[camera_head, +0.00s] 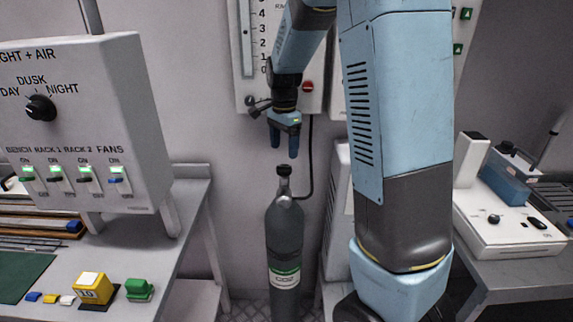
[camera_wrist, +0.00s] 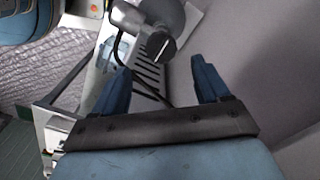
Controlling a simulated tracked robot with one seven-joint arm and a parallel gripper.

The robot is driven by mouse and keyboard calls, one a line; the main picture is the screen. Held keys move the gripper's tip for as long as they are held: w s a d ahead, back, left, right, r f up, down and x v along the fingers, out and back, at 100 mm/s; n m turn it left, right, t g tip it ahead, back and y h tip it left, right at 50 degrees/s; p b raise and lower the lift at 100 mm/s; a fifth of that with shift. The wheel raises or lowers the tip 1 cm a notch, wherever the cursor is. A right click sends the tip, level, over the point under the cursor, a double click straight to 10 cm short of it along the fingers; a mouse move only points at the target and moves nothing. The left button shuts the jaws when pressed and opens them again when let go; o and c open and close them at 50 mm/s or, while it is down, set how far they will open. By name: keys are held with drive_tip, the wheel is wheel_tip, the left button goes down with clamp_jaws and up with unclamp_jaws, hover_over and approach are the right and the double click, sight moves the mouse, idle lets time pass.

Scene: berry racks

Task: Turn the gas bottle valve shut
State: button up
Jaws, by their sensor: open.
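The gas bottle (camera_head: 285,240) is a dark grey cylinder with a green and white CO2 label, standing upright on the floor between two benches. Its valve (camera_head: 284,170) has a dark round knob on top. My gripper (camera_head: 285,143) points down above the knob, with a gap between them. In the wrist view my gripper (camera_wrist: 160,85) is open and empty, with its two blue fingers apart. The valve knob (camera_wrist: 159,43) shows there beyond the fingertips, with a light line across its face. The bottle's grey shoulder is partly visible behind it.
A control box (camera_head: 85,120) with a dial and several switches stands at left above a bench (camera_head: 190,235). A dark hose (camera_head: 309,160) runs beside the bottle. A wall panel with a scale (camera_head: 247,50) is behind my arm. A white device (camera_head: 505,225) sits on the right bench.

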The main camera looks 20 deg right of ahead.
sight(284, 168)
wheel_tip(284, 168, down, 7)
drive_tip(key=shift+r, duration=0.1)
idle(0.4)
drive_tip(key=c, duration=1)
